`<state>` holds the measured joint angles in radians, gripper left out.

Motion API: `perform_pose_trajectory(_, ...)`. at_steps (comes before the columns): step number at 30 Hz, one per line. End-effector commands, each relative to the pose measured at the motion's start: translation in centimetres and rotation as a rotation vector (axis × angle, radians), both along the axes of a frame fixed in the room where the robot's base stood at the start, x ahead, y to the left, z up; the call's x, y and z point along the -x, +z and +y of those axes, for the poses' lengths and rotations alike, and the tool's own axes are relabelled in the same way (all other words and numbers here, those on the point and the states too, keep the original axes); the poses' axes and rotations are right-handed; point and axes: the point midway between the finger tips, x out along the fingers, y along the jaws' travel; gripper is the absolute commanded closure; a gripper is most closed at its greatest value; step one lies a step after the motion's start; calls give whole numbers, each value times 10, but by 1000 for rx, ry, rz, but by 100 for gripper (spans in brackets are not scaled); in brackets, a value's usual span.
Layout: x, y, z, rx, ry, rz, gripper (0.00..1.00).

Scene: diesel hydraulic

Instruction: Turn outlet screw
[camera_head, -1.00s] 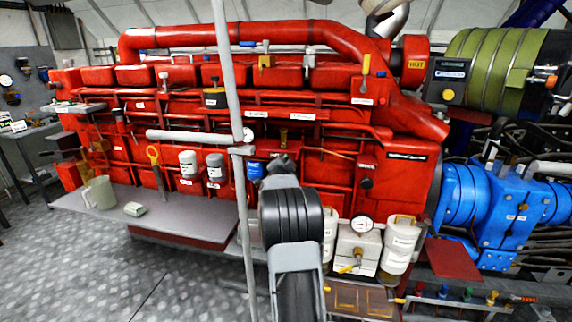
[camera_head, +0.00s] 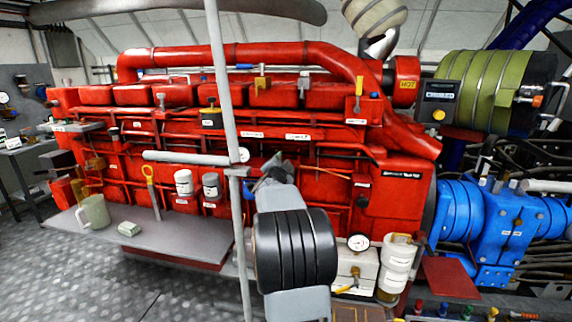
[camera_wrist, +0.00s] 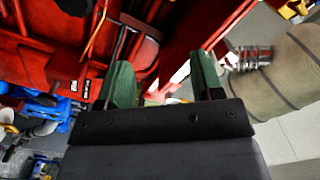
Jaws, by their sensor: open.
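My gripper (camera_wrist: 161,75) is open and empty in the wrist view, its two green fingers apart. Red engine parts lie beyond and around the fingers; I see no contact. In the head view the gripper is hidden behind my own arm, in front of the red engine (camera_head: 325,185). I cannot tell which part is the outlet screw. A pressure gauge (camera_head: 358,242) sits on a white box (camera_head: 352,268) with a brass valve right of my arm, at the engine's lower right.
A grey pole (camera_head: 229,110) rises in front of the engine.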

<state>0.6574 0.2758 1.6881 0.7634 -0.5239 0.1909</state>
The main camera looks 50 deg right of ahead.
Motion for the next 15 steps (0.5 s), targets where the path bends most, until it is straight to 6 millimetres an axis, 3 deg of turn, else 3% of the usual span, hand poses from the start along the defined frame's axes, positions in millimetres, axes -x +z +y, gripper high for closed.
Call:
perform_pose_trajectory(6, 37, 21, 27, 1, -4, -1, 40)
perform_pose_trajectory(15, 64, 36, 51, -2, -4, 1, 40)
